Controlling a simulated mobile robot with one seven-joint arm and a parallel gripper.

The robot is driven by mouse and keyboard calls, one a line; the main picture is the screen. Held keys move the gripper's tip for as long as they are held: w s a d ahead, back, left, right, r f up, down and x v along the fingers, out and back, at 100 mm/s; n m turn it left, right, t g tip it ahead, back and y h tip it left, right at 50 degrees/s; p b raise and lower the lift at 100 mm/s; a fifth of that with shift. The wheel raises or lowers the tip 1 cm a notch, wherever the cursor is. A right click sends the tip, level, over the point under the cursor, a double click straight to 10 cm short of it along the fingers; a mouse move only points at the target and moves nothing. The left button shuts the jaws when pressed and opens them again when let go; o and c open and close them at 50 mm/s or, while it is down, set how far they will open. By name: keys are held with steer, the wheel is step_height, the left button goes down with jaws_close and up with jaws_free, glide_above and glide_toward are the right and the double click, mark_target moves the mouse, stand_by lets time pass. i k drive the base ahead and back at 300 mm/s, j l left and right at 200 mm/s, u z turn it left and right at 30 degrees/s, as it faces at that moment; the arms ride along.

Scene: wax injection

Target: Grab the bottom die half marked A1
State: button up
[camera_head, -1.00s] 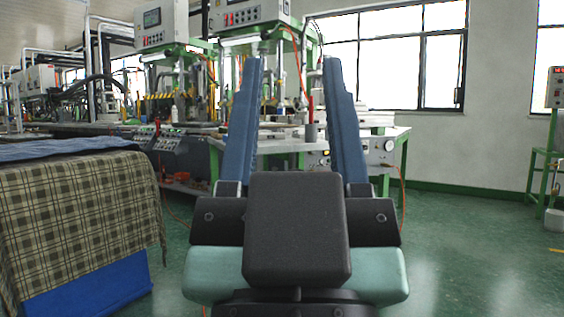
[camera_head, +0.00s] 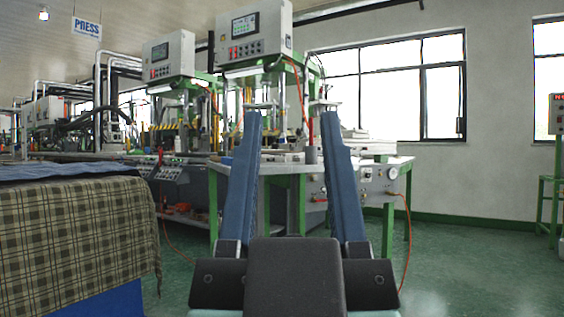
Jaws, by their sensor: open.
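My gripper (camera_head: 289,112) shows in the head view with its two long blue fingers spread apart and pointing up and forward. It is open, and nothing is held between the fingers. Behind it stands the workbench (camera_head: 383,162) with green legs and several small items on top. I cannot make out a die half marked A1 among them; the items are too small and partly hidden by the fingers.
Two green presses with white control boxes (camera_head: 255,32) stand at the back. A table with a checkered cloth (camera_head: 85,225) is close on the left. Green floor (camera_head: 450,270) is clear on the right. An orange hose (camera_head: 402,235) hangs at the bench's right side.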

mark_target(264, 160)
steer(key=i+l+u, duration=0.1)
steer(key=i+l, duration=0.15)
steer(key=i+l+u, duration=0.1)
steer(key=l, duration=0.35)
steer(key=i+l+u, duration=0.1)
steer(key=i+l, duration=0.2)
steer(key=i+l+u, duration=0.1)
steer(key=l, duration=0.4)
steer(key=i+l+u, duration=0.1)
steer(key=i+l, duration=0.2)
steer(key=l, duration=0.15)
